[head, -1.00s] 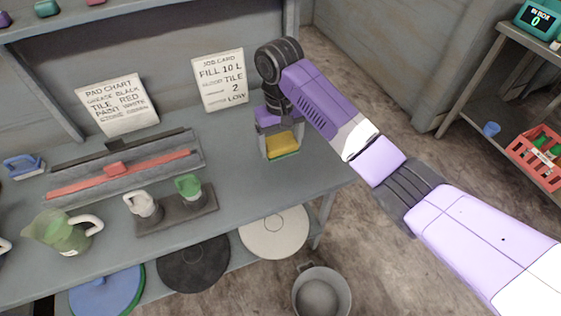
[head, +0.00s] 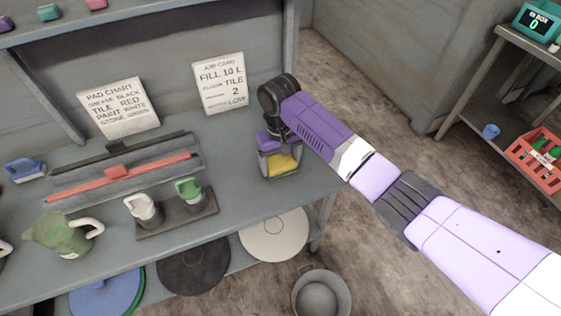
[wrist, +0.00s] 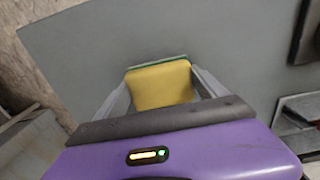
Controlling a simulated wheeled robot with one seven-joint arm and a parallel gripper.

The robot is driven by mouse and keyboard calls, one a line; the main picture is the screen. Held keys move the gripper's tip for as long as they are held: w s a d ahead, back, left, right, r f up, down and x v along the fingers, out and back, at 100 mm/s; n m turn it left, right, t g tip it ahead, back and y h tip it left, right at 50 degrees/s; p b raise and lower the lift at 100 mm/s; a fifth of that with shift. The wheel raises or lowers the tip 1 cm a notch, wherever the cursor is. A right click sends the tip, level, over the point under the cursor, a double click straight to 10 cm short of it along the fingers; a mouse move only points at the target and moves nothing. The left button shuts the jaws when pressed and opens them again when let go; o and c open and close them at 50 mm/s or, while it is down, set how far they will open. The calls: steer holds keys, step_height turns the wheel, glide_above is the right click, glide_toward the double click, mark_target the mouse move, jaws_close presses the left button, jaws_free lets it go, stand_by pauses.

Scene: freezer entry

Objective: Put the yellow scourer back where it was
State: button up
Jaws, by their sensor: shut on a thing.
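The yellow scourer (head: 282,164), a yellow block with a green layer along one face, is between the fingers of my gripper (head: 280,171) near the right end of the grey bench. In the wrist view the scourer (wrist: 160,85) fills the space between the two fingers of my gripper (wrist: 160,88), which is shut on it. The grey bench top shows behind it. I cannot tell whether the scourer touches the bench.
The bench (head: 243,195) is clear around the gripper. A dark tray (head: 175,222) with a white and a green item stands to the left, near a red-barred rack (head: 125,175) and a green jug (head: 62,233). A bucket (head: 321,293) stands on the floor. A red crate (head: 535,160) is at right.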

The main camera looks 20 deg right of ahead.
mark_target(280, 161)
steer(key=o, duration=1.3)
steer(key=shift+c, duration=0.2)
step_height(280, 161, up, 12)
steer(key=shift+r, duration=0.15)
steer(key=shift+w, duration=0.1)
